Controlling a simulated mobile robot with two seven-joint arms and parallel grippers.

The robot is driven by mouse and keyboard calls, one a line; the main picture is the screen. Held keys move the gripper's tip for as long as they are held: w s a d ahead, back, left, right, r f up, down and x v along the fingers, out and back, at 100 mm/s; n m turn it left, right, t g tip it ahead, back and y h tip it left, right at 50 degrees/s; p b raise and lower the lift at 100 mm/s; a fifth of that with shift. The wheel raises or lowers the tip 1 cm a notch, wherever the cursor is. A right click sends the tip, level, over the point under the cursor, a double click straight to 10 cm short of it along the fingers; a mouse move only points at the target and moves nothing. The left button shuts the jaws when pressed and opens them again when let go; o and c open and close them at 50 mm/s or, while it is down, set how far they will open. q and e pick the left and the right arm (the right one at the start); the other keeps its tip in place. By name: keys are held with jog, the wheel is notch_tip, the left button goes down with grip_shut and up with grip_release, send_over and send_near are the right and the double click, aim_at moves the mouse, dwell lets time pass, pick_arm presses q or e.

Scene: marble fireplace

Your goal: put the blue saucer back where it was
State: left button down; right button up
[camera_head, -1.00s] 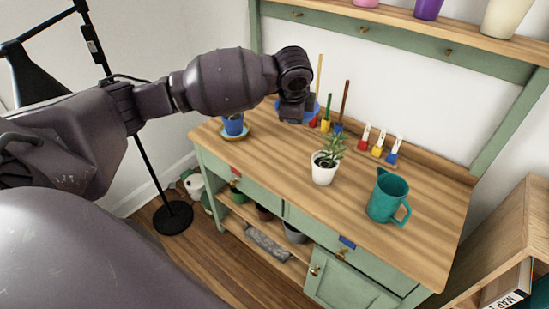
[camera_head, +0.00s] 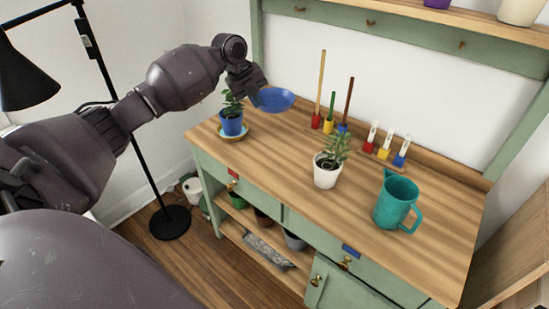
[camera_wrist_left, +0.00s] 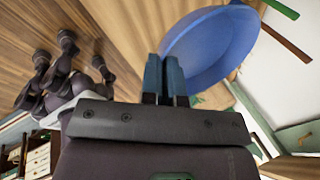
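The blue saucer (camera_head: 276,99) is held in the air over the back left part of the bench top (camera_head: 280,155). My left gripper (camera_head: 258,96) is shut on its left rim in the head view. In the left wrist view the two fingers (camera_wrist_left: 167,78) pinch the rim of the saucer (camera_wrist_left: 215,45), which appears tilted there. My right gripper is not in view.
A white pot with a plant (camera_head: 327,172) and a teal jug (camera_head: 397,202) stand on the bench. Tall-handled tools in coloured holders (camera_head: 328,124) and small labelled items (camera_head: 384,150) line the back. A black floor lamp (camera_head: 28,84) stands left.

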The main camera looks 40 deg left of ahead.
pick_arm(q)
jog(key=b, duration=0.2)
send_over(261, 160)
jog(key=f, duration=0.9)
jog(key=s+f, duration=0.1)
jog(key=f, duration=0.3)
jog(key=shift+a+f, duration=0.35)
jog(key=shift+f, duration=0.65)
notch_tip(261, 160, down, 5)
jog(key=shift+r+b, duration=0.1)
jog(key=shift+b, duration=0.3)
jog(key=shift+f, duration=0.25)
jog(key=shift+r, duration=0.15)
